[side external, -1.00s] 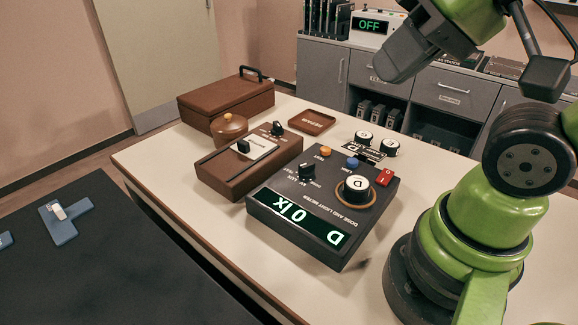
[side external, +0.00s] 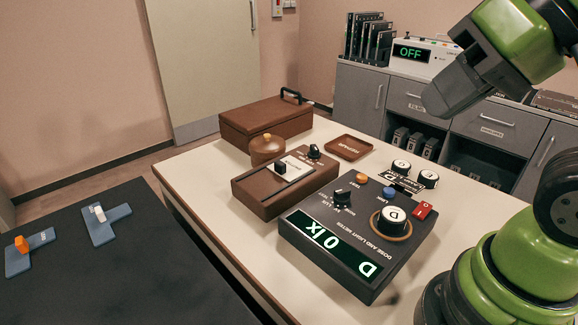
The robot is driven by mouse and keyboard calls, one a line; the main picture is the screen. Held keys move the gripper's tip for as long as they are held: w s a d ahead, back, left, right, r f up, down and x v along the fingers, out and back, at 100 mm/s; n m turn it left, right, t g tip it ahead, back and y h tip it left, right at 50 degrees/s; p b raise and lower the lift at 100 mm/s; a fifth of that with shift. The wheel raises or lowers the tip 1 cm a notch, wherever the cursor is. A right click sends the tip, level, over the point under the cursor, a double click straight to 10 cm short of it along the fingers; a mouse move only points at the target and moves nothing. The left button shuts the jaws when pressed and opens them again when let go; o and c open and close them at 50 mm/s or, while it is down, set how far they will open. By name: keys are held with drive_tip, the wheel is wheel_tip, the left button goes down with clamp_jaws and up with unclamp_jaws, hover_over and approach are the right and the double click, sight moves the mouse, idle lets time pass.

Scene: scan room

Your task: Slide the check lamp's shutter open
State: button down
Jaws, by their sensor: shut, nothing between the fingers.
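The check lamp looks to be the low brown box (side external: 262,195) on the cream table. A pale plate with a black slider knob (side external: 281,168) is on its top; the knob stands toward the plate's left end. A small black dial (side external: 314,152) sits at the box's far end. The dark dose and light meter (side external: 335,225) stands just to the right and reads "0 lx", upside down in this view. My gripper (side external: 436,108) is at the upper right, shut and empty, well above the table and apart from the lamp.
A round brown pot (side external: 267,148) and a brown case (side external: 266,122) stand behind the lamp. A small brown tray (side external: 348,147) and black-and-white round pieces (side external: 400,168) lie beyond the meter. Dark couch (side external: 120,270) at left holds blue clips. A box reading "OFF" (side external: 425,58) stands on the rear cabinets.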

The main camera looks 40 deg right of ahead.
idle(0.3)
drive_tip(key=c, duration=1.5)
unclamp_jaws()
drive_tip(key=shift+c, duration=0.2)
drive_tip(key=o, duration=0.5)
drive_tip(key=shift+w+r, duration=0.85)
drive_tip(key=shift+w, duration=0.3)
drive_tip(key=n+g+h, duration=0.2)
drive_tip(key=n+g, duration=0.2)
drive_tip(key=g, duration=0.3)
hover_over(281, 163)
wheel_tip(281, 163, down, 16)
wheel_tip(281, 163, down, 11)
drive_tip(key=shift+r, duration=0.15)
